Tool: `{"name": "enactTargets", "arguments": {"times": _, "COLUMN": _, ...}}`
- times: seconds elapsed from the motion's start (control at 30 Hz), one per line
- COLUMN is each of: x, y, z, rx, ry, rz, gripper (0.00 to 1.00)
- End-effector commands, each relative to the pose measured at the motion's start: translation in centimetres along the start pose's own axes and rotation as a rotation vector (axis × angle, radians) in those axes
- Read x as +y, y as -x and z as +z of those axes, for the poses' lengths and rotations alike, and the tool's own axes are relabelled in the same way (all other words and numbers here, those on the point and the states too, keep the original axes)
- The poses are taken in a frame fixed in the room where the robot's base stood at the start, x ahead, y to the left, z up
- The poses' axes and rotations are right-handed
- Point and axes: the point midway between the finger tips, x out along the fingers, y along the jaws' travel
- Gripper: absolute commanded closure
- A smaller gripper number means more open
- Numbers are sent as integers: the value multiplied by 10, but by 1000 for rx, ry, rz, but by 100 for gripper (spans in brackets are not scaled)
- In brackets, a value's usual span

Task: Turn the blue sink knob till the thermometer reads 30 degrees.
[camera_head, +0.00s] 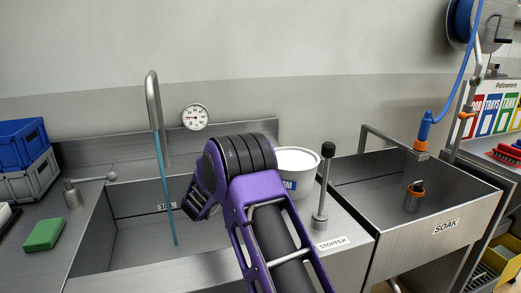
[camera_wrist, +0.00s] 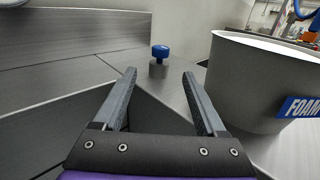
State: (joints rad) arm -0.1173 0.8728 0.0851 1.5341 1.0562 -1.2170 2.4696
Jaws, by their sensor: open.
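The blue knob (camera_wrist: 160,51) stands on a short grey post on the steel sink ledge, in the upper middle of the wrist view. My arm hides it in the head view. My gripper (camera_wrist: 159,76) is open and empty, its two dark fingers pointing toward the knob. The knob shows between and beyond the fingertips, apart from them. In the head view my gripper (camera_head: 202,207) hangs over the right part of the sink, partly hidden by my wrist. The round white thermometer (camera_head: 195,117) is on the wall behind the sink; its reading is too small to tell.
A white tub (camera_wrist: 258,85) labelled FOAM stands close right of my gripper. A thin blue stream runs from the tall faucet (camera_head: 152,100) into the sink (camera_head: 135,235). A black-topped stopper lever (camera_head: 323,190) stands right of my arm. A green sponge (camera_head: 44,233) lies at left.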

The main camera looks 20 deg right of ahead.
Motion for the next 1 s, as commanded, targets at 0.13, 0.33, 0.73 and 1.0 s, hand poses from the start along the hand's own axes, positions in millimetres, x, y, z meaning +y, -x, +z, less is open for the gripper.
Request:
{"name": "enactTargets", "arguments": {"times": 0.13, "x": -1, "y": -10, "z": -2, "rx": 0, "ry": -15, "rz": -7, "gripper": 26}}
{"name": "enactTargets", "arguments": {"times": 0.33, "x": -1, "y": -47, "z": -2, "rx": -1, "ry": -13, "rz": -7, "gripper": 26}}
{"name": "enactTargets", "arguments": {"times": 0.73, "x": -1, "y": -126, "z": -2, "rx": -1, "ry": -11, "rz": -6, "gripper": 26}}
{"name": "enactTargets", "arguments": {"times": 1.0, "x": -1, "y": -160, "z": -2, "rx": 0, "ry": -11, "rz": -4, "gripper": 26}}
